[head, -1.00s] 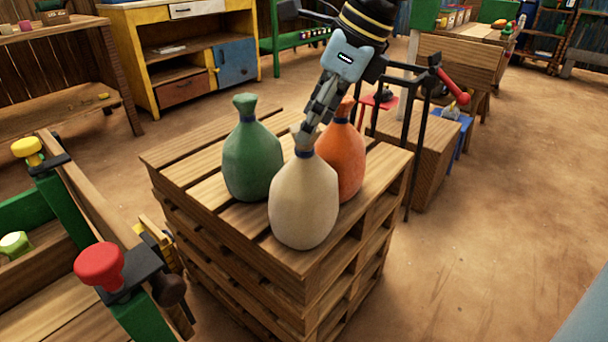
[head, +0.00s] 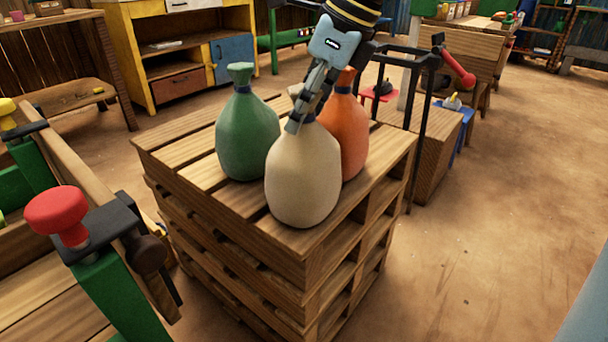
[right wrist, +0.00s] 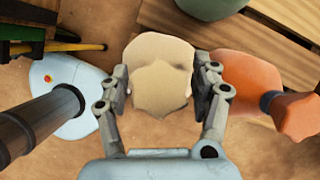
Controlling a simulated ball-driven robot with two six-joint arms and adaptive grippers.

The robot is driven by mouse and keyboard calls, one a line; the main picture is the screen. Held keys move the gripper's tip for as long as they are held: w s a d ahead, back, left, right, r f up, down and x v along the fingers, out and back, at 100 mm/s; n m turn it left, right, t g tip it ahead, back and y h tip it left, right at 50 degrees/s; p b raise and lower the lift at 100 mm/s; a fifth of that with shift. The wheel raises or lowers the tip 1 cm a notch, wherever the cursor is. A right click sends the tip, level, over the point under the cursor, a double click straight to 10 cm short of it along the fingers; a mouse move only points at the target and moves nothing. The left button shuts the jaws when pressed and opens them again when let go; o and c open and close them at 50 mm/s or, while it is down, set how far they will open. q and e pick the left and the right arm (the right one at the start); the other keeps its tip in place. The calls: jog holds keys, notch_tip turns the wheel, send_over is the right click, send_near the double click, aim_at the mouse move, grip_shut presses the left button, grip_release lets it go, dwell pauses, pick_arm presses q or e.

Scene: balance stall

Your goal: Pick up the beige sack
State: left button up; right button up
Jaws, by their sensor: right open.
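The beige sack (head: 302,180) stands upright at the front of the pallet stack (head: 200,190). My right gripper (head: 297,122) reaches down from above, its fingers at the sack's tied neck and partly hiding it. In the right wrist view the open fingers (right wrist: 163,78) stand on either side of the top of the beige sack (right wrist: 160,88), with no clear grip on it. My left gripper is not in view.
A green sack (head: 247,138) stands close behind left, an orange sack (head: 346,135) close behind right. A red knob (head: 57,215) on a green post is at the left front. Bare floor (head: 500,220) lies to the right.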

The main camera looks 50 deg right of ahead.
grip_shut()
dwell(0.5)
